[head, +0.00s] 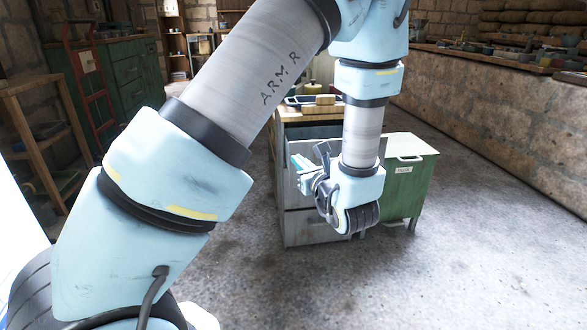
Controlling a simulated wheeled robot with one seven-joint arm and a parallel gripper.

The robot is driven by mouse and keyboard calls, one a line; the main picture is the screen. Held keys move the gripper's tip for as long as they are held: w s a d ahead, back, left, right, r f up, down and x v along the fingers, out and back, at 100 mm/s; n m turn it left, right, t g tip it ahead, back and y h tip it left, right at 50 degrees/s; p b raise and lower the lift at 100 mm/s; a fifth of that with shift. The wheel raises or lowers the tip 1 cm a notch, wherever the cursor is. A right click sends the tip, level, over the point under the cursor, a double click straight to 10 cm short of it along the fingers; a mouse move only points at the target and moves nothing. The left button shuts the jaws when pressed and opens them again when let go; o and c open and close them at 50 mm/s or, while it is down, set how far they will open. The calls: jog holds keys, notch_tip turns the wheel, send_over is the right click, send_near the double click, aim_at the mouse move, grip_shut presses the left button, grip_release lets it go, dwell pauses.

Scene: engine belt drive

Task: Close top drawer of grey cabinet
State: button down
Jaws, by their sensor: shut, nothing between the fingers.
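The grey cabinet (303,227) stands ahead in the middle of the head view, with a wooden top. Its top drawer (307,147) appears pulled out, with a dark gap between the wooden top and the upper edge of its front. My forearm and wrist hide much of the drawer front. My gripper (302,169) is shut and empty. It is in front of the upper part of the cabinet, pointing left in the picture. I cannot tell whether it touches the drawer front.
A green bin (404,187) with a pale lid and label stands right beside the cabinet. A dark tray and a wooden block (319,100) lie on the cabinet top. Shelves and a red hand truck (84,90) stand at left. The floor (480,230) at right is clear.

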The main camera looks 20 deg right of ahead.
aim_at(309, 142)
jog(key=s+d+f+m+t+h+b, duration=0.1)
jog(key=d+f+m+h, duration=0.25)
jog(key=d, duration=0.25)
jog(key=w+b, duration=0.1)
jog(key=w, duration=0.8)
jog(key=w+d+r+b, duration=0.1)
jog(key=w, duration=0.3)
jog(key=shift+w+b, duration=0.3)
jog(key=shift+w, duration=0.05)
